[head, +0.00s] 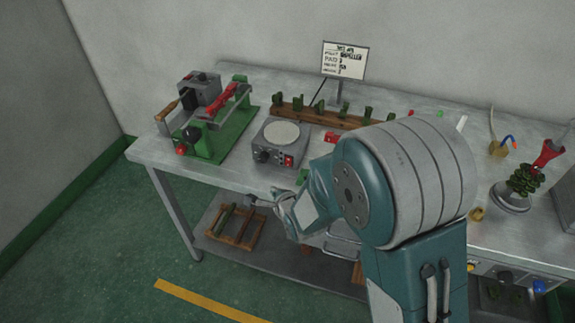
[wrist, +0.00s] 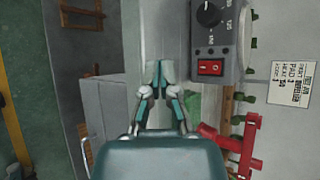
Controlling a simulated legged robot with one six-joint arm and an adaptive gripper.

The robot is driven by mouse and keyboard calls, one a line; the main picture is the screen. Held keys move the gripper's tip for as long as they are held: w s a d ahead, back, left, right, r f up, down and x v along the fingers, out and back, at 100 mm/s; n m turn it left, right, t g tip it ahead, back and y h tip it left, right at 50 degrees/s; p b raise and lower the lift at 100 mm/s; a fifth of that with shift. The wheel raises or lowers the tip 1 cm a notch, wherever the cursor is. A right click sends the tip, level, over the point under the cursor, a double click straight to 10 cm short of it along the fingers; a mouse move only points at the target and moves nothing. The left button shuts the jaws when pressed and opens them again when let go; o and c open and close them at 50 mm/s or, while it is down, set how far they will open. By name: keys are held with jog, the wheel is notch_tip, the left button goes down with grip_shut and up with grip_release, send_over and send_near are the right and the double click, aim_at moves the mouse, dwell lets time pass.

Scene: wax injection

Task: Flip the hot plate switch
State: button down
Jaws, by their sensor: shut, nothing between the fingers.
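The hot plate (head: 280,134) is a grey box with a pale round top, standing near the table's front edge in the head view. Its red rocker switch (head: 288,160) is on the front face, right of a black knob (head: 261,156). In the wrist view the switch (wrist: 211,68) is at upper right, below the knob (wrist: 209,13). My gripper (head: 254,199) is in front of the table edge, lower than the switch and apart from it. In the wrist view its fingertips (wrist: 158,70) are together and empty, left of the switch.
A green press (head: 220,130) stands left of the hot plate. Behind is a wooden rack (head: 320,113) with green pieces and a sign (head: 345,60). In the wrist view a red object (wrist: 238,145) is at lower right. A shelf with a wooden crate (head: 236,226) lies below the table.

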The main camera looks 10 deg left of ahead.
aim_at(286, 180)
jog(key=w, duration=0.5)
jog(key=w+f, duration=0.1)
jog(key=w, duration=0.2)
jog(key=shift+d, duration=0.3)
jog(key=shift+w, duration=0.35)
dwell(1.0)
jog(key=shift+w+d, duration=0.1)
jog(key=shift+w, duration=0.25)
jog(key=shift+w, duration=0.3)
dwell(0.6)
jog(key=shift+s, duration=0.7)
